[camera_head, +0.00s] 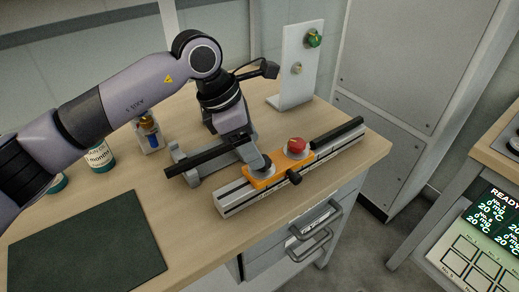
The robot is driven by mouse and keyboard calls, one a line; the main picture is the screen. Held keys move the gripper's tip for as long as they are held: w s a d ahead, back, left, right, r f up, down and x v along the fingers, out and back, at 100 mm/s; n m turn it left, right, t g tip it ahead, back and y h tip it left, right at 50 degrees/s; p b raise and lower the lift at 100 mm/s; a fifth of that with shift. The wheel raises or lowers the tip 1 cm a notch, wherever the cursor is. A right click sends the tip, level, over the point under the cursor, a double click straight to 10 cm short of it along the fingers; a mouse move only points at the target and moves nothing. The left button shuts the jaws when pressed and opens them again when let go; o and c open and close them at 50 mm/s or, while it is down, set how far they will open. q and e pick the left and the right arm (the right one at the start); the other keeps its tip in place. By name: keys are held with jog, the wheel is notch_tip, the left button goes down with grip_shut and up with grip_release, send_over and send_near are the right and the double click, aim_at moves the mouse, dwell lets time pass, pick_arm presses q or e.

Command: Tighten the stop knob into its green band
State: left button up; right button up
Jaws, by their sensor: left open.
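A rail (235,202) lies along the right part of the table with an orange carriage (264,180) on it. The carriage bears a red knob (296,145) on top, and a small black knob (293,178) sticks out at its front. A white upright plate (294,88) behind holds a green round piece (313,39) and a small pale knob (297,68). I cannot tell which is the stop knob, and no band reading is legible. My right gripper is out of view.
A dark green mat (88,248) lies at the front left. A labelled jar (100,155) and a small stand with a blue vial (148,132) are behind the arm. Drawers with handles (312,240) are below the table edge. A second bench with a lit display (487,211) stands right.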

pick_arm(q)
jog(key=shift+x, duration=1.7)
jog(key=c, duration=1.1)
jog(key=shift+o, duration=0.2)
jog(key=shift+w+f+m+g+b, duration=0.15)
jog(key=shift+m+g+b, duration=0.25)
jog(key=shift+m+b, duration=0.65)
jog(key=shift+w+m+g+b, duration=0.1)
jog(key=shift+m+g+b, duration=0.5)
jog(key=shift+m, duration=0.65)
jog(key=m+b, duration=0.1)
jog(key=m, duration=0.1)
jog(key=shift+w+d+m+g, duration=0.1)
jog(key=shift+m+g, duration=0.3)
jog(key=shift+r+m+g+y, duration=0.2)
jog(key=shift+m+g+y, duration=0.1)
jog(key=shift+m, duration=0.4)
